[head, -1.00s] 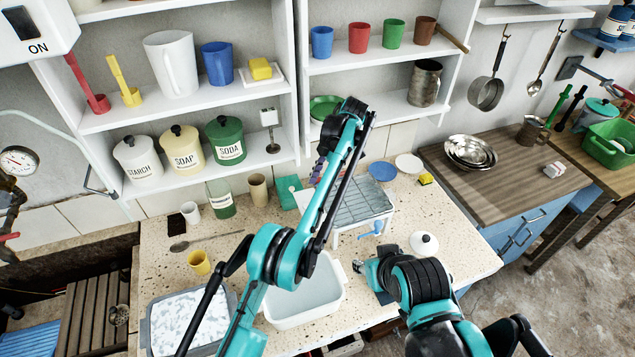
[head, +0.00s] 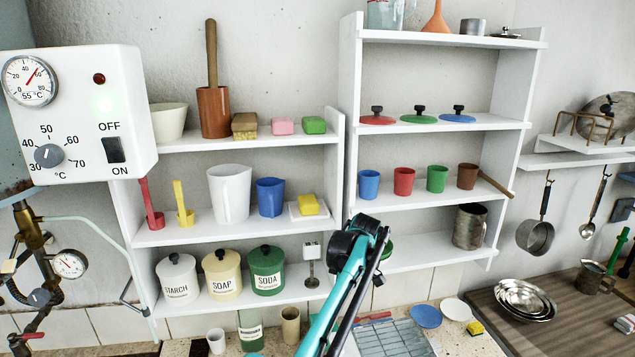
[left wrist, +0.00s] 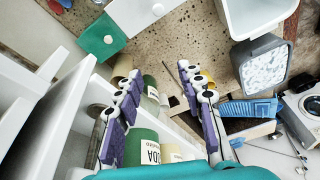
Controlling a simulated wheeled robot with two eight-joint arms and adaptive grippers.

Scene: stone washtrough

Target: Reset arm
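My left arm (head: 345,285) rises from the bottom middle of the head view, its wrist in front of the shelves. Its gripper is mostly hidden behind the arm there. In the left wrist view my left gripper (left wrist: 160,72) has its two purple-padded fingers spread well apart, with nothing held between them. Beyond the fingers are the speckled worktop (left wrist: 180,35) and, lower down, the green SODA canister (left wrist: 142,148). My right arm and gripper are outside both current views.
White shelves (head: 225,234) with canisters, jugs and cups stand close around the left wrist. The STARCH canister (head: 178,278) and SOAP canister (head: 222,275) stand on the lower left shelf.

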